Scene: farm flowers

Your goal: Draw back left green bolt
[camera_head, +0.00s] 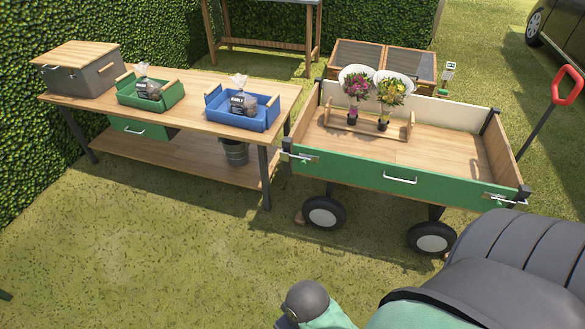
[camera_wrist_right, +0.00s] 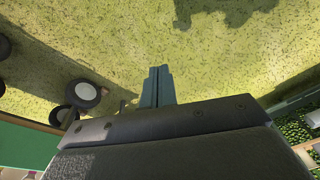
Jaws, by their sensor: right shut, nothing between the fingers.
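The garden cart's green side panel (camera_head: 345,167) is up, with a white handle in its middle. The left bolt (camera_head: 300,156), a small metal latch with a green part, sits at the panel's left end by the black corner post. A matching right bolt (camera_head: 503,200) sits at the other end. Whether either bolt is thrown is too small to tell. My right gripper (camera_wrist_right: 158,84) shows in the right wrist view, shut and empty above grass, apart from the cart. It is out of the head view. My left gripper is not in view.
The cart holds a wooden rack (camera_head: 367,126) with two potted flowers. A wooden bench (camera_head: 190,88) with a green tray (camera_head: 150,97) and a blue tray (camera_head: 242,112) stands left, close to the cart. Cart wheels (camera_head: 324,213) stand below the panel. Grass in front is open.

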